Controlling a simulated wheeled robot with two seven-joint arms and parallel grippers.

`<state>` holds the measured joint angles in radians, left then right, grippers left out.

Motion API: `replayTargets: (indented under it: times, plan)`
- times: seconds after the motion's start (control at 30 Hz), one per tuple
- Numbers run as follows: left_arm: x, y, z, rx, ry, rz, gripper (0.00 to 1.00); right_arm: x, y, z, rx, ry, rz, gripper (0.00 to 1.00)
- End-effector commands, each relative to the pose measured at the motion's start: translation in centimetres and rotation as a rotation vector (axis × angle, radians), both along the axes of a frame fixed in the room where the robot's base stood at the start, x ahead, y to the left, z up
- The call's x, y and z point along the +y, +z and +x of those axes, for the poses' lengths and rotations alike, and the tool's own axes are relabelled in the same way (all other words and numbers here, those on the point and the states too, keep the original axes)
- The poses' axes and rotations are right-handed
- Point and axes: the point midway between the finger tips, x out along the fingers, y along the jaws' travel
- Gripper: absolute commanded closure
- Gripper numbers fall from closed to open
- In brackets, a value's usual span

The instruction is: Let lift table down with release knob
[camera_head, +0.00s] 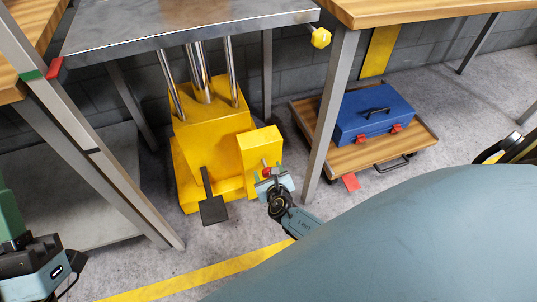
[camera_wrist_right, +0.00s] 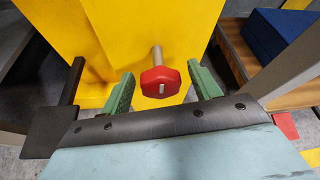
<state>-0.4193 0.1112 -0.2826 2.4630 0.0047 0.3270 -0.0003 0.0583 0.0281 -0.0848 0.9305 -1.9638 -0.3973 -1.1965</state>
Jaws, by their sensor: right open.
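The lift table has a grey metal top (camera_head: 190,28), raised on chrome columns (camera_head: 198,72) above a yellow base (camera_head: 210,125). A red knob (camera_wrist_right: 160,82) sticks out on a metal stem from the yellow box; it is small in the head view (camera_head: 266,172). My right gripper (camera_wrist_right: 161,88) is open, with one green finger on each side of the knob and visible gaps between. In the head view my right gripper (camera_head: 272,178) is low, in front of the yellow box. Part of my left gripper (camera_head: 14,215) shows at the lower left edge; its fingertips are unclear.
A black foot pedal (camera_head: 213,210) projects from the base. A blue toolbox (camera_head: 373,114) sits on a wooden dolly (camera_head: 405,150) under the right workbench (camera_head: 400,8). A bench leg (camera_head: 331,115) stands just right of my right gripper. A yellow knob (camera_head: 320,38) is at the lift top's corner.

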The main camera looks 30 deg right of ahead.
Motion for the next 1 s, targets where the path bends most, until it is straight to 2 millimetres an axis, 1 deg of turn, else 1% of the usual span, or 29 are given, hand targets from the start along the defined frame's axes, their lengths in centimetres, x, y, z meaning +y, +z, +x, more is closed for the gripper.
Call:
replayTargets:
  times: [0.07,0.1,0.4,0.43,0.77,1.0]
  plan:
    - [0.00,0.01,0.01,0.001,0.000,0.000,0.64,0.01,0.01,0.00,0.000,0.000,0.000,0.38]
    - [0.00,0.00,0.01,0.001,0.000,0.000,0.64,0.00,0.01,0.00,0.000,0.000,0.000,0.41]
    - [0.00,-0.02,0.02,0.002,0.001,0.001,0.64,0.01,0.00,-0.03,0.000,0.000,0.000,0.80]
    - [0.01,-0.03,0.03,0.002,0.001,0.001,0.64,0.01,0.00,-0.03,0.000,0.000,0.000,0.83]
    - [-0.03,-0.07,0.15,0.012,0.000,0.003,0.64,0.04,-0.01,-0.03,0.013,-0.001,-0.049,0.83]
    - [-0.07,-0.13,0.33,0.027,0.000,0.008,0.64,0.09,-0.04,-0.02,0.048,0.000,-0.196,0.83]
